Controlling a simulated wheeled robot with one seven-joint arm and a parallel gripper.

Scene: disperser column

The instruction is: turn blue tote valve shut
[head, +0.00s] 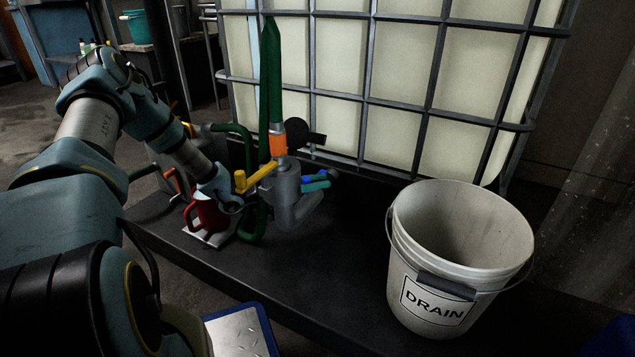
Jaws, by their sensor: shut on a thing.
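The blue handle (333,173) of the tote valve shows as a small piece low in front of the caged tote (420,70), in shadow. My arm reaches in from the left. My gripper (317,182) is at the blue handle, where its small teal fingers are shut on it. The grey body, an orange collar (278,141) and a yellow lever (257,178) stand between the camera and the handle. They hide much of the grip and the valve body. I cannot tell the handle's exact angle.
A white bucket (421,269) labelled DRAIN stands on the dark platform (345,290) at right. A green hose (271,75) rises close to the grip. A red can (206,215) sits left of it. A blue-edged tray (240,333) is at the front.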

